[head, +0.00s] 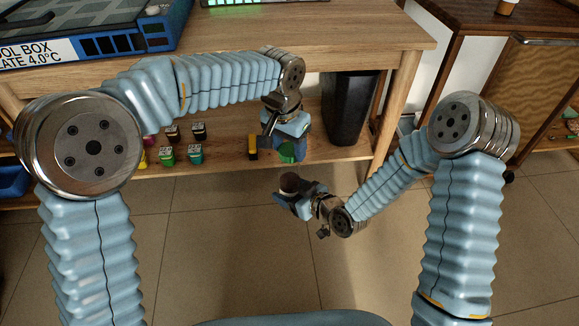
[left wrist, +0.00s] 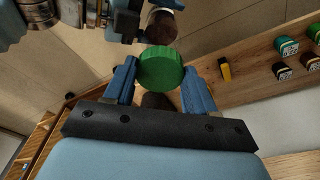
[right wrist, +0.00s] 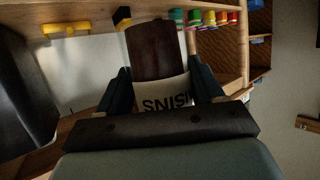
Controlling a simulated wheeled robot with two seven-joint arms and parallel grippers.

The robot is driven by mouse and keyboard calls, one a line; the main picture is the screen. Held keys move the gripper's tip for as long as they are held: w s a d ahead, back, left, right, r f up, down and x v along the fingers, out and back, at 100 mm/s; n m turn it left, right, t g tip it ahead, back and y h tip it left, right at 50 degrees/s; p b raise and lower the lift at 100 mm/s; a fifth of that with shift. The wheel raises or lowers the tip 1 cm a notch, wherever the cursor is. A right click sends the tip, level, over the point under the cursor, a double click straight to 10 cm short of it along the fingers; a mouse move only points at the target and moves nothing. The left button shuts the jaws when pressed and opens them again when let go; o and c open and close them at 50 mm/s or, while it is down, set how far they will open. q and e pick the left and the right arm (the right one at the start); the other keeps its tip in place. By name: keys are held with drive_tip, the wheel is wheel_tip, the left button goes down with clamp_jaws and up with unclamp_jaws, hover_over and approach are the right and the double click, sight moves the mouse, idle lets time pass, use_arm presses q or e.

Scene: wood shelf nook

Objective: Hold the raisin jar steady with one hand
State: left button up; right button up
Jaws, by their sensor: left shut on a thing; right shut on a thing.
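The raisin jar (right wrist: 150,52) shows dark brown, with a white label whose upside-down letters are partly hidden. My right gripper (head: 292,194) is shut around it, with one finger on each side in the right wrist view. The jar's brown round end also shows in the head view (head: 290,183) and in the left wrist view (left wrist: 161,27). My left gripper (head: 287,140) is shut on a round green lid (left wrist: 161,68), also seen in the head view (head: 288,153). The lid is apart from the jar, above and beyond it in the head view.
A wooden bench (head: 345,45) has a low shelf (head: 230,161) bearing several small coloured jars (head: 195,154) and a yellow-and-black item (head: 253,147). A black bin (head: 349,108) stands at the right. A blue tool box (head: 150,28) sits on top. Tiled floor in front is clear.

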sight(290, 183)
use_arm(q)
drive_tip(key=shift+f, duration=0.1)
drive_tip(key=shift+f, duration=0.8)
drive_tip(key=shift+f, duration=0.6)
